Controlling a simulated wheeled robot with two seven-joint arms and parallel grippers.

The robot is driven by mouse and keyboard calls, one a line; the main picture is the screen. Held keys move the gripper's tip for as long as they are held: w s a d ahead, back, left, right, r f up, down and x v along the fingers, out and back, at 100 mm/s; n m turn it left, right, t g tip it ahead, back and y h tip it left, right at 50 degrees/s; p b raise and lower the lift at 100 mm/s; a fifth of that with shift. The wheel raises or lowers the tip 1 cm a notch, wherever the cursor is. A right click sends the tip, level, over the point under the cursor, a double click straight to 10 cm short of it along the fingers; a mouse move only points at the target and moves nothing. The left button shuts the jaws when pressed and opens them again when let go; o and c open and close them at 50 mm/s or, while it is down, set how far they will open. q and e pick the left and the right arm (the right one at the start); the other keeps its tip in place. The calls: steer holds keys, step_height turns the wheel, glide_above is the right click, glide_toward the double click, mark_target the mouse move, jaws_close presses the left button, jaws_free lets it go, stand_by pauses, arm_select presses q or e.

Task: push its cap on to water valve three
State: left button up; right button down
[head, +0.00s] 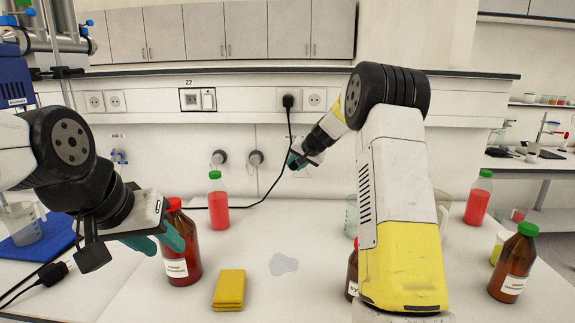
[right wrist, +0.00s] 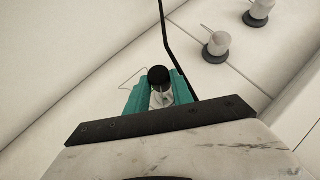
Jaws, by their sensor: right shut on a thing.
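My right gripper (right wrist: 158,92) reaches the back wall, where it also shows in the head view (head: 296,160). A thin wire loop (right wrist: 130,76) shows beside the fingers, like those at the other valves. Water valve three is mostly hidden by the gripper, so I cannot tell whether the cap touches it. Two grey-white valves with dark bases (head: 219,157) (head: 256,158) stand to its left. My left gripper (head: 158,240) is open beside a red-capped brown bottle (head: 180,262).
A black power cable (head: 289,130) hangs from the wall socket close to my right gripper. Another green-capped brown bottle (head: 514,265) stands at right.

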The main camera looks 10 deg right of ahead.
steer(key=shift+w+d, duration=0.1)
steer(key=shift+w, duration=0.25)
steer(key=c, duration=1)
jaws_free()
steer(key=shift+c, duration=0.2)
